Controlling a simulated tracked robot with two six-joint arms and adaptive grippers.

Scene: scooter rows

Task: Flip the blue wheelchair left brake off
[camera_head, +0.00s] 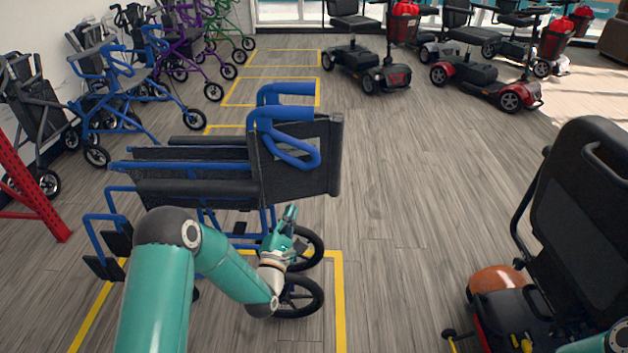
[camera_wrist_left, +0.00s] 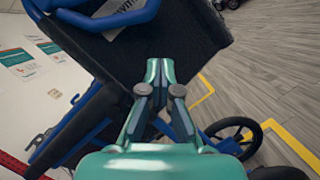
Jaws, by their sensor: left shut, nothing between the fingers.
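The blue wheelchair (camera_head: 195,192) stands in the middle of the head view, with black armrests, a black backrest and blue push handles. Its small black rear wheels (camera_head: 304,312) are at the lower right of the chair. My left gripper (camera_head: 291,212) is shut and empty, pointing up beside the rear wheels, just below the backrest. In the left wrist view my left gripper (camera_wrist_left: 160,68) shows its fingers together in front of the black backrest (camera_wrist_left: 195,40). I cannot make out the left brake; it may be hidden by the arm or frame. My right gripper is out of view.
Scooters stand at the back, including a red one (camera_head: 490,88). A scooter with a black seat (camera_head: 585,215) is close on the right. The floor between is clear, with yellow lines.

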